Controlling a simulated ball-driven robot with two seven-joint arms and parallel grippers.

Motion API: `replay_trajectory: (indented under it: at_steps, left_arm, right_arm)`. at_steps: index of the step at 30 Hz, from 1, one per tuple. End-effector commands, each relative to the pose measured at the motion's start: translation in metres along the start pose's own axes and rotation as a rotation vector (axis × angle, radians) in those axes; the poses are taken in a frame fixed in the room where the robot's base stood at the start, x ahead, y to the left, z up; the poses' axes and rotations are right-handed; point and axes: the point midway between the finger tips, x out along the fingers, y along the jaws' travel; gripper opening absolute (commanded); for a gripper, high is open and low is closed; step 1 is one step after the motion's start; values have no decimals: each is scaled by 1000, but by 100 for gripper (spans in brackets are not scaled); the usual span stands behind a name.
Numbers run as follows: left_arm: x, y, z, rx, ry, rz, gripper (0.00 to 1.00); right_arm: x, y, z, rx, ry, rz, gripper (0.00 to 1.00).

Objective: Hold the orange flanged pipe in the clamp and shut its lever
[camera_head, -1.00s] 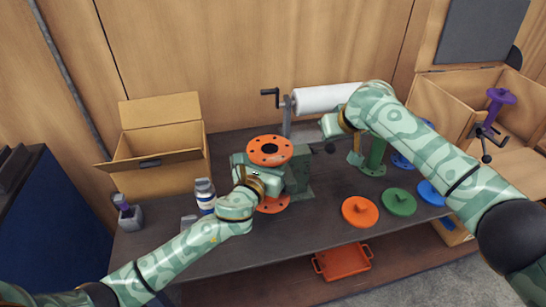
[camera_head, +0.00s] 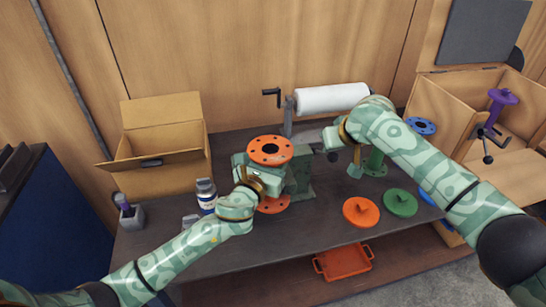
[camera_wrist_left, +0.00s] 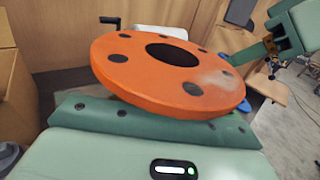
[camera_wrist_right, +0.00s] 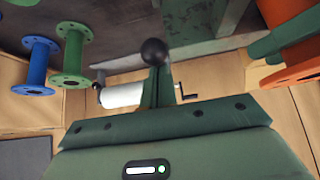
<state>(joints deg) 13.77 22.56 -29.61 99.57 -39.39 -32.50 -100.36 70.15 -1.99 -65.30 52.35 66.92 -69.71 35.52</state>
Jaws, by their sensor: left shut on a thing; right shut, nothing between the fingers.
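The orange flanged pipe (camera_head: 270,151) stands upright in the head view, its top flange filling the left wrist view (camera_wrist_left: 175,78). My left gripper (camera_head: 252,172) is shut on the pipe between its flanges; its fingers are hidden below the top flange. The green clamp (camera_head: 301,172) stands just right of the pipe; I cannot tell how the pipe sits in its jaws. The clamp's lever has a black ball knob (camera_wrist_right: 155,52). My right gripper (camera_wrist_right: 157,88) is shut and empty, its fingertips close to the knob; contact is unclear.
A white roll with a crank (camera_head: 332,98) stands behind the clamp. Orange (camera_head: 361,211), green (camera_head: 400,202) and blue (camera_head: 421,126) flanged pieces are on the right. An open cardboard box (camera_head: 165,150) and a bottle (camera_head: 206,195) are at left. The front table middle is clear.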

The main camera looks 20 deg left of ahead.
Motion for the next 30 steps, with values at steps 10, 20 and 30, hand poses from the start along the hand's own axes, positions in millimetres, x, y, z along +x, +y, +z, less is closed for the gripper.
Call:
replay_trajectory:
  at_steps: [10,20,30]
  left_arm:
    - [1,-2,3,-5,-6,-5,0]
    - [1,-2,3,-6,-6,-6,0]
    - [1,-3,3,-6,-7,-6,0]
  right_arm:
    - [6,0,8,0,-1,-1,0]
    - [11,0,16,-1,-2,0,0]
    - [16,0,24,0,-1,-1,0]
